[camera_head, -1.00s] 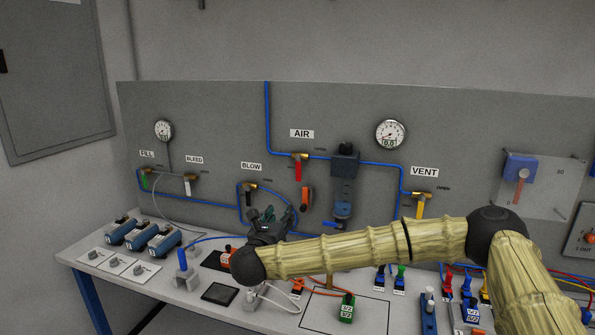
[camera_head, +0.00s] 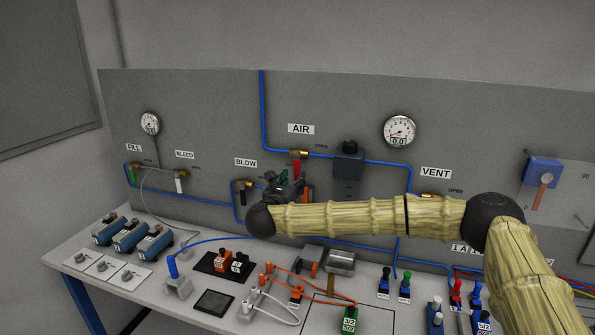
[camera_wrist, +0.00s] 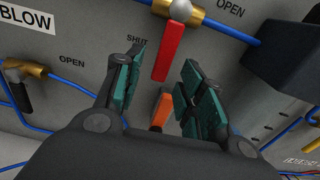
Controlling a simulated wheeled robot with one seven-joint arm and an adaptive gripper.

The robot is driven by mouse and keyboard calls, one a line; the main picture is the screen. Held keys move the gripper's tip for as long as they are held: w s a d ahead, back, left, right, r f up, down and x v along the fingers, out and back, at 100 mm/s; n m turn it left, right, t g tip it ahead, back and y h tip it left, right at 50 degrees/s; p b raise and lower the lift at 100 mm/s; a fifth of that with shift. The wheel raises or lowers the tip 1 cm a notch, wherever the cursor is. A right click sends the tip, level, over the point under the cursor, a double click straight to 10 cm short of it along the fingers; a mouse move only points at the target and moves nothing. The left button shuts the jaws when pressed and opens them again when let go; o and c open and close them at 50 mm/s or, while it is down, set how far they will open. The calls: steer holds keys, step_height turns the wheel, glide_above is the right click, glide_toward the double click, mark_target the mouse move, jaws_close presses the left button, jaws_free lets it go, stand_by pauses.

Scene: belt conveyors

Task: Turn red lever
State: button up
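The red lever (camera_wrist: 169,50) hangs down from a brass valve with a pale ball-like hub at the top of the wrist view. In the head view the red lever (camera_head: 296,164) sits below the AIR label, above my gripper. My gripper (camera_wrist: 160,75) is open in the wrist view, with its green-padded fingers spread to either side. The lower end of the red lever shows between the fingertips; I cannot tell whether it is within their reach. No finger visibly touches it. In the head view my gripper (camera_head: 290,187) is partly hidden by my wrist.
An orange handle (camera_wrist: 161,109) shows below the red lever between the fingers. A black-handled BLOW valve (camera_wrist: 20,85) is to the left and a dark block (camera_wrist: 285,55) to the right. Blue tubes run along the panel. The bench below holds several fittings.

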mark_target(297, 175)
steer(key=p+x, duration=0.1)
steer(key=x, duration=0.2)
steer(key=shift+d+r, duration=0.15)
steer(key=shift+r, duration=0.05)
steer(key=shift+w+d+f, duration=0.1)
steer(key=shift+w+f, duration=0.1)
steer(key=shift+w, duration=0.4)
steer(key=shift+c, duration=0.4)
jaws_close()
